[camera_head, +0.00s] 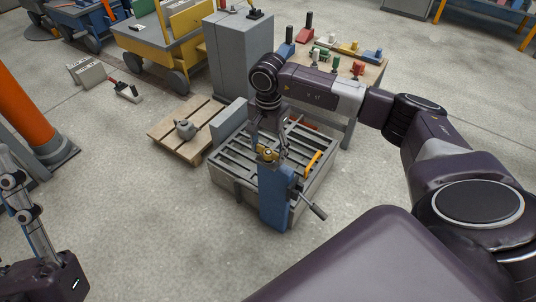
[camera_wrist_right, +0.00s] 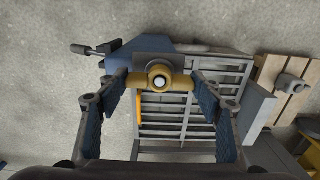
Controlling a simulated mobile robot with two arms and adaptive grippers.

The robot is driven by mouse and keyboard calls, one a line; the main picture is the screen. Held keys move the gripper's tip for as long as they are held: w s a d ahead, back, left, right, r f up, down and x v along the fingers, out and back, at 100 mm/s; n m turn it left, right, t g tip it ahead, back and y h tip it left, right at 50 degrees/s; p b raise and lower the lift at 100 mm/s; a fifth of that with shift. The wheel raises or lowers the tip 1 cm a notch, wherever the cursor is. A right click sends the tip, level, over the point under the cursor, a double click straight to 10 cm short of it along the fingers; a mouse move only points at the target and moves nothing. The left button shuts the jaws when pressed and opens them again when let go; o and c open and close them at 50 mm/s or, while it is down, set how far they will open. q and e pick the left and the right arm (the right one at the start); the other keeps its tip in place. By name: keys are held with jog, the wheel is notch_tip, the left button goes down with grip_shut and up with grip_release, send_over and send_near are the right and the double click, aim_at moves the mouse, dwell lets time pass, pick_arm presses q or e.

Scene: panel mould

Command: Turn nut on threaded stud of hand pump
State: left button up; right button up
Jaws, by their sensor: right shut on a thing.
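The hand pump (camera_head: 274,196) is a blue upright body with a grey lever (camera_head: 312,204) at its side, and its blue top shows in the wrist view (camera_wrist_right: 133,58). A yellow nut with two arms (camera_wrist_right: 160,80) sits around the stud, whose pale round end (camera_wrist_right: 159,83) shows at its middle. The nut also shows small in the head view (camera_head: 267,154). My right gripper (camera_wrist_right: 160,84) has its two fingers at the ends of the nut's arms and is shut on it. In the head view the right gripper (camera_head: 267,142) reaches down from above.
A grey slatted mould frame (camera_head: 232,170) lies beside the pump, with an orange handle (camera_head: 313,163) on it. A grey cabinet (camera_head: 240,62) and a table with small coloured items (camera_head: 372,75) stand behind. The front-left floor is clear.

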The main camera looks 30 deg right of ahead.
aim_at(268, 151)
jog(key=shift+r, duration=0.35)
jog(key=shift+r+p, duration=0.25)
jog(key=shift+p, duration=0.15)
jog(key=shift+r+p, duration=0.45)
jog(key=shift+r, duration=0.2)
pick_arm(q)
jog(key=shift+w+f+g+y, duration=1)
jog(key=shift+w+f+g, duration=1.9)
jog(key=shift+w+f, duration=1.15)
pick_arm(e)
jog(key=shift+r+p, duration=0.3)
jog(key=shift+r, duration=0.05)
jog(key=shift+r+p, duration=0.45)
jog(key=shift+r, duration=0.5)
jog(key=shift+r+p, duration=0.6)
jog(key=shift+p, duration=0.05)
jog(key=shift+r, duration=0.25)
pick_arm(q)
notch_tip(268, 151, down, 15)
jog(key=a+g+y, duration=0.1)
jog(key=g+y, duration=0.1)
jog(key=g, duration=0.5)
jog(key=shift+s+r+y, duration=0.15)
jog(key=shift+s+y, duration=0.15)
